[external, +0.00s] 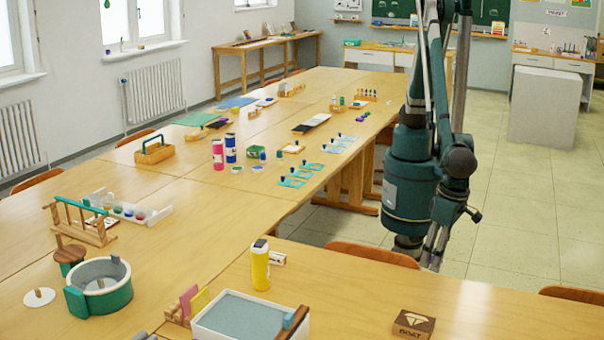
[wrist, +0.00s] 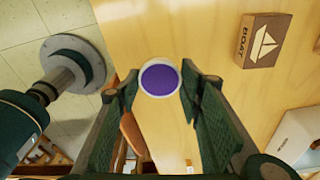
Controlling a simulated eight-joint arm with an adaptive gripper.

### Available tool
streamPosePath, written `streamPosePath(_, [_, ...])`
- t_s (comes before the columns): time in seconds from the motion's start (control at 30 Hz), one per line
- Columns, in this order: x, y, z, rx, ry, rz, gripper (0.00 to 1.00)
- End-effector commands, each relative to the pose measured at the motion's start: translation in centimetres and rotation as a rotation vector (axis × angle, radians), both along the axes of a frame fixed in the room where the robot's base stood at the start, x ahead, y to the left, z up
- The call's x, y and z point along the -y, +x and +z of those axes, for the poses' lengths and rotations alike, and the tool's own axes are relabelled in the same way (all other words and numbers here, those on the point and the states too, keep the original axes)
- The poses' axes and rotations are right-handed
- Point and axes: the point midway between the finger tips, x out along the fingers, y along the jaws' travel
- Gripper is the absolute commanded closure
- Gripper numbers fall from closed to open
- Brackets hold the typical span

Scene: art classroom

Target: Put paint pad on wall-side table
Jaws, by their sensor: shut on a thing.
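The paint pad (wrist: 160,78), a round purple disc with a white rim, sits between the fingertips of my gripper (wrist: 160,82) in the wrist view. My gripper is shut on it. In the external view my gripper (external: 434,248) hangs at the right of the near table, and the pad cannot be made out there. The wall-side table (external: 268,43), a narrow wooden one, stands along the far left wall with small items on top.
A BOAT box (external: 413,323) lies on the near table; it also shows in the wrist view (wrist: 263,41). A yellow bottle (external: 260,265) and a grey-filled tray (external: 240,318) stand nearby. Long tables (external: 215,200) hold many art items. Chairs (external: 372,254) line the near table.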

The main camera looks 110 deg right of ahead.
Motion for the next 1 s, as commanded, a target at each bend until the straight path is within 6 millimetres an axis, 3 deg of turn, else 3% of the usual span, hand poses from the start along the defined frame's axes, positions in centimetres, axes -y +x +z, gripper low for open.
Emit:
streamPosePath(0.63, [0.3,0.6,0.0,0.000,0.000,-0.008,0.77])
streamPosePath(0.87, [1.9,3.3,0.0,0.000,0.000,-0.046,0.77])
streamPosePath(1.0, [3.8,6.1,0.0,0.000,0.000,-0.088,0.77])
